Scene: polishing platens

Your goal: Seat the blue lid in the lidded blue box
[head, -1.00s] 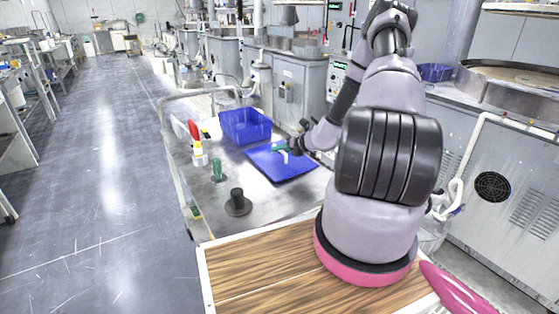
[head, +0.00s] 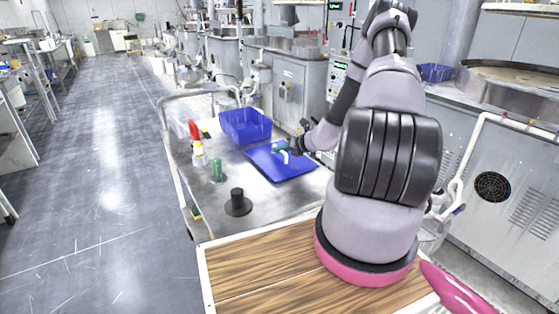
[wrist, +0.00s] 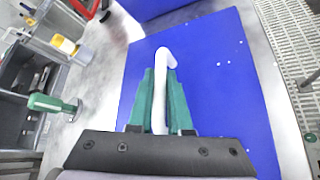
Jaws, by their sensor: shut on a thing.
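The blue lid (head: 283,171) is a flat blue panel with a white handle, lying or hovering low over the metal cart top, in front of the box. The lidded blue box (head: 245,124) stands open behind it, its inside visible. My gripper (head: 284,151) is over the lid. In the wrist view its green fingers (wrist: 161,92) are shut on the white handle (wrist: 161,62), with the lid (wrist: 215,75) spread out beyond them. Whether the lid touches the cart top is hard to tell. A side of the box (wrist: 148,5) shows at the wrist view's top edge.
On the cart top (head: 208,196) stand a black knobbed disc (head: 238,204), a green-handled item (head: 217,170), a white bottle with yellow (head: 199,154) and a red tool (head: 193,130), all left of the lid. A rail borders the cart. Grey machines stand behind.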

